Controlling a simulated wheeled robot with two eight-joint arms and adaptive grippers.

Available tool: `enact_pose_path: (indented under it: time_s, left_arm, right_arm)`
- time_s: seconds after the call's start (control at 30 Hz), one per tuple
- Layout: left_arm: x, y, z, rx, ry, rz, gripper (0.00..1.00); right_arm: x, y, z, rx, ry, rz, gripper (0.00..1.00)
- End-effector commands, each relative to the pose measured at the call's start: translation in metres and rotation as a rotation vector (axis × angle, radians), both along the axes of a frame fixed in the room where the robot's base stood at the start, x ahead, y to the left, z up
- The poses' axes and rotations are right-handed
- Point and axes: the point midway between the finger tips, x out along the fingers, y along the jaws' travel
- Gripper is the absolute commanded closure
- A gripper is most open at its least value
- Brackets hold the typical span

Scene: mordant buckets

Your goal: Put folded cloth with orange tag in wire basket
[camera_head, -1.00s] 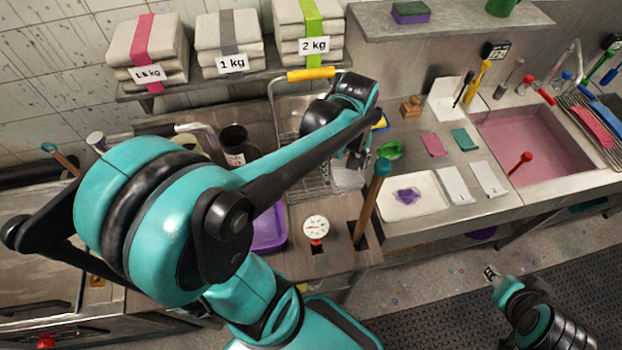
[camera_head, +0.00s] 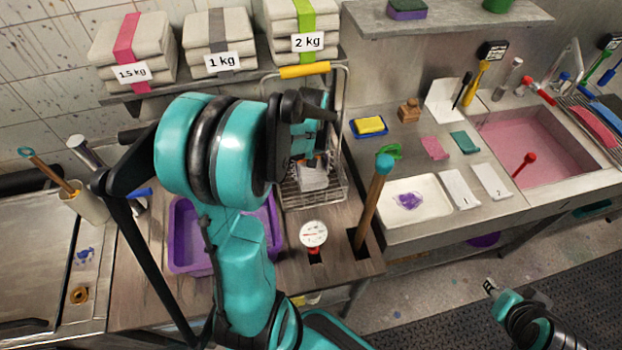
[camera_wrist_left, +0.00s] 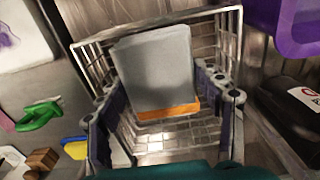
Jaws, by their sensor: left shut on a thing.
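The folded cloth (camera_wrist_left: 155,70) is light grey with an orange tag (camera_wrist_left: 168,110) along its near edge. My left gripper (camera_wrist_left: 165,105) is shut on it, one finger on each side. In the head view, the cloth (camera_head: 313,176) hangs below the left gripper (camera_head: 310,158), which is partly hidden by my arm. The wire basket (camera_wrist_left: 150,145) surrounds the cloth in the wrist view; I cannot tell whether the cloth touches its floor. In the head view, the basket (camera_head: 335,194) has a raised yellow handle (camera_head: 305,71). My right gripper (camera_head: 490,286) is low at the right, away from the counter.
A purple tub (camera_head: 183,262) stands left of the basket. A dial gauge (camera_head: 313,234) and a teal-topped wooden handle (camera_head: 371,205) rise close in front and to the right. A white tray (camera_head: 433,216) and pink sink (camera_head: 530,140) lie further right. Cloth stacks (camera_head: 220,40) sit on a shelf behind.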

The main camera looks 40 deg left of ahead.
Motion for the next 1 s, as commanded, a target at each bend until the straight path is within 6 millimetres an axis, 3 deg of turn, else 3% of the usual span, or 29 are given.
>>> enact_pose_path:
  time_s: [0.33, 1.0]
  left_arm:
    - [0.001, 0.001, -0.041, 0.000, 0.000, -0.001, 0.63]
    - [0.000, 0.001, -0.054, 0.000, 0.000, -0.001, 0.63]
  right_arm:
    - [0.000, 0.000, -0.014, 0.000, 0.000, 0.000, 0.60]
    - [0.000, 0.000, -0.025, 0.000, 0.000, 0.000, 0.60]
